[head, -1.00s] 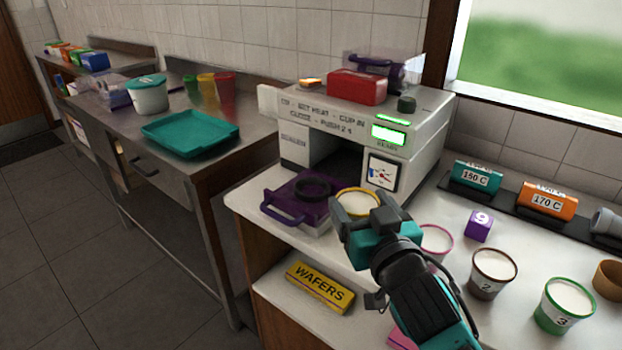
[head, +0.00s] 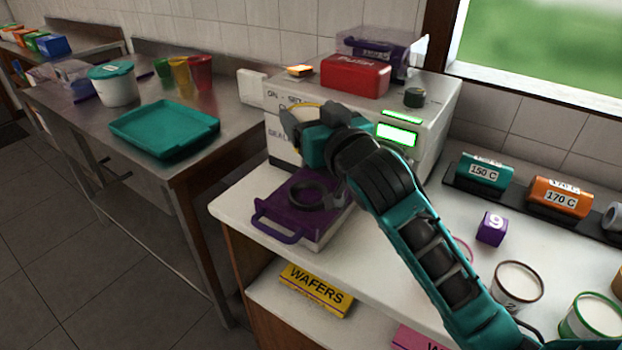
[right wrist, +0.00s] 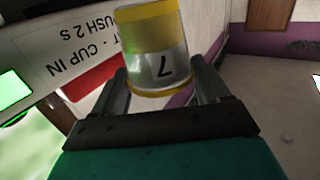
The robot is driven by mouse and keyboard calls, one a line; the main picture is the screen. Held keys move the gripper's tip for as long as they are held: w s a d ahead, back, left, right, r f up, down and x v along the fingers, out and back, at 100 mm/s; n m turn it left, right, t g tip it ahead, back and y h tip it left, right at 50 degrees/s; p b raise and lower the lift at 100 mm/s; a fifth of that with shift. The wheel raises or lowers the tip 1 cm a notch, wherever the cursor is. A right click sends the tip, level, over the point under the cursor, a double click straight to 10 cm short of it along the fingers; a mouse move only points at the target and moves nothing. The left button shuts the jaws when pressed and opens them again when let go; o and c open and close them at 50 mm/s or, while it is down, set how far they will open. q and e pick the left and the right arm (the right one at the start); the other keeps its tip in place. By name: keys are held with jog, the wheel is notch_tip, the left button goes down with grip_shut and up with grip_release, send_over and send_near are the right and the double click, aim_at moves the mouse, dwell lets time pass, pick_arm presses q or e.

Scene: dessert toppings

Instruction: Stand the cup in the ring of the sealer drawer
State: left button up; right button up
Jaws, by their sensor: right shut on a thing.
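My right gripper (head: 308,118) is shut on a yellow-rimmed cup and holds it in the air in front of the sealer. In the right wrist view the cup (right wrist: 156,62) shows a 7 and sits between the two fingers (right wrist: 163,80). In the head view the gripper hides most of the cup; a bit of yellow rim (head: 297,107) shows. The purple sealer drawer (head: 279,207) is pulled out below. Its dark ring (head: 299,190) is empty where I see it; my arm is close to its right edge in the picture. My left gripper is not in view.
The white sealer (head: 436,110) carries a red box (head: 355,75) on top. Cups 2 (head: 517,283) and 3 (head: 592,318) and a purple 9 cube (head: 490,229) stand to the right. A teal tray (head: 165,130) lies on the left table.

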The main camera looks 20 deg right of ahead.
notch_tip(320, 180, down, 11)
jog(key=shift+b, duration=1.05)
jog(key=shift+f, duration=0.25)
jog(key=o, duration=1.1)
jog(key=shift+f, duration=0.1)
jog(key=s, duration=0.8)
jog(key=s+d+r, duration=0.1)
jog(key=s, duration=0.3)
